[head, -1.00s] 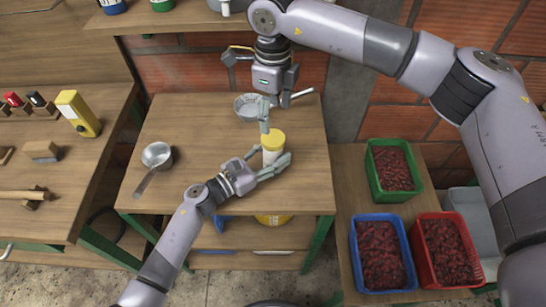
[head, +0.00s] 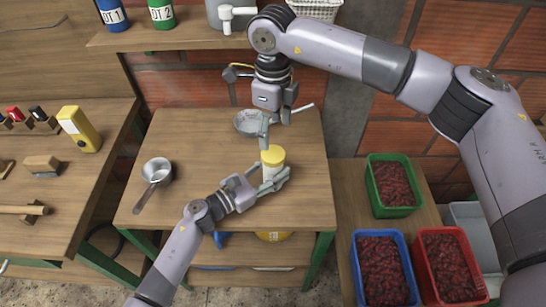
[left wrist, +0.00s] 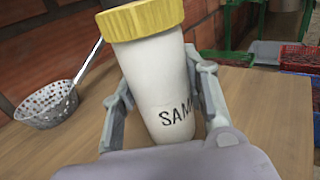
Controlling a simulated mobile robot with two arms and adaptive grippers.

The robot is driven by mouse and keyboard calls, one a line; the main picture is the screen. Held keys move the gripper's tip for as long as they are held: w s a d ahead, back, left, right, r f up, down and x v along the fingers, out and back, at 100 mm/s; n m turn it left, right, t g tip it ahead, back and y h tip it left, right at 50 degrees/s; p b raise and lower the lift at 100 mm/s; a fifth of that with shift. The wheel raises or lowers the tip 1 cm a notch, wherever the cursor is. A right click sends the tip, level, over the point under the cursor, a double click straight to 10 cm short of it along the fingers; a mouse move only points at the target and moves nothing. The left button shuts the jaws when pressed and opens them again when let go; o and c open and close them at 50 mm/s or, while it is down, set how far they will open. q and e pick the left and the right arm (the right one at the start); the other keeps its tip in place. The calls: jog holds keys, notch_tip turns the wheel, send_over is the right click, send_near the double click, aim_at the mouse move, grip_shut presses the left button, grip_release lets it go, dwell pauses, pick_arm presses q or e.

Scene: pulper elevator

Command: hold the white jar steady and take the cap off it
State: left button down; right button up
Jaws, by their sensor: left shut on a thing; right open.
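The white jar (head: 273,173) with a yellow cap (head: 273,154) stands on the wooden table, near its right side. In the left wrist view the jar (left wrist: 155,85) shows dark letters reading "SAM", and its cap (left wrist: 142,18) is on. My left gripper (head: 270,181) is shut on the jar's body, with one finger on each side in the left wrist view (left wrist: 163,95). My right gripper (head: 284,124) is open, above and behind the jar. One of its fingers reaches down close to the cap; I cannot tell whether it touches.
A perforated strainer (head: 247,123) lies behind the jar, and a metal pan (head: 157,171) stands at the table's left. Green (head: 392,212), blue (head: 358,268) and red (head: 422,268) crates of dark red contents stand at right. A shelf (head: 180,38) hangs over the back.

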aim_at(273, 154)
jog(key=m, duration=0.4)
jog(key=shift+m, duration=0.3)
jog(key=m, duration=0.3)
jog(key=shift+m, duration=0.4)
jog(key=m, duration=1.1)
jog(key=shift+m, duration=0.4)
jog(key=m, duration=1)
jog(key=shift+f+m, duration=0.4)
jog(key=shift+f, duration=3.65)
